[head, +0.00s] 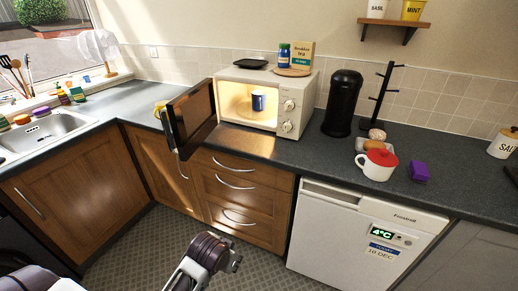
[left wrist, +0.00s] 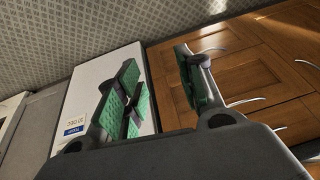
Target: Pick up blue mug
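The blue mug (head: 258,101) stands upright inside the lit cavity of the cream microwave (head: 301,94). A pale mark shows on its side. The microwave door (head: 190,114) is swung wide open to the left. My left gripper (left wrist: 165,88) shows in the left wrist view, with its green-padded fingers spread apart and nothing between them. It is in front of the drawers and dishwasher, away from the mug. In the head view, a part of my arm shows low in front of the drawers, but no fingertips are clear. My right gripper is not identifiable.
The open door stands out past the counter front. A black canister (head: 343,103), a mug tree (head: 382,96), a red-topped white mug (head: 377,164) and a purple block (head: 419,171) stand to the right. The sink (head: 45,133) is far left. The counter strip before the microwave is clear.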

